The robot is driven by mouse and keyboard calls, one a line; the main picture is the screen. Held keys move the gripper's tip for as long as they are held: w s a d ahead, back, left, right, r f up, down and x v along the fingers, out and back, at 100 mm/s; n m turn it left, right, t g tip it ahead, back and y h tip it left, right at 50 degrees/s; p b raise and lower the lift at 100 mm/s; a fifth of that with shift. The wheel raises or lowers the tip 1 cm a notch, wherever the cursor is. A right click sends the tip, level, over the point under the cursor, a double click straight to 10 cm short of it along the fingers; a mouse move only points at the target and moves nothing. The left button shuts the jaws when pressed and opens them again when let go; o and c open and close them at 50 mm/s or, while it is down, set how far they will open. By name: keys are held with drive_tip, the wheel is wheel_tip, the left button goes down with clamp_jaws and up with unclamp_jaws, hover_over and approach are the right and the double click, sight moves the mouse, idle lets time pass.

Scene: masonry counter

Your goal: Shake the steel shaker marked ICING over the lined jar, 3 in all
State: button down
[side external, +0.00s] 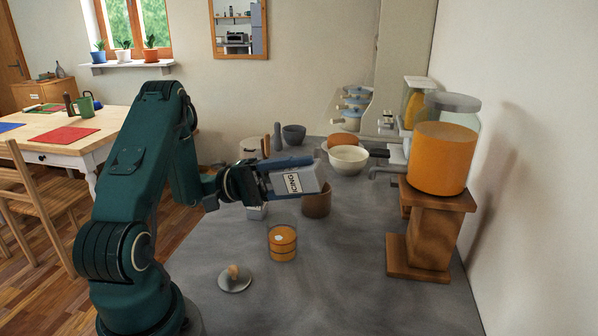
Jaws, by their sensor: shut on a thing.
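The shaker is tipped well over, and the letters run sideways. It is held above the counter, behind and slightly right of the lined jar in the picture. The shaker and the jar are apart. The shaker's far end and part of its body are hidden by the gripper.
A brown pot (317,204) stands just below and behind the shaker. A round lid with a knob (235,280) lies front left of the jar. A large orange-filled jar (443,160) sits on a wooden stand (424,244) at right. Bowls (348,159) stand behind. The front right counter is clear.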

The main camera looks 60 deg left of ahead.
drive_tip(key=shift+w+r, duration=0.1)
drive_tip(key=shift+w, duration=0.05)
idle(0.3)
drive_tip(key=shift+w, duration=0.95)
drive_tip(key=shift+f, duration=1.5)
drive_tip(key=shift+r, duration=1.55)
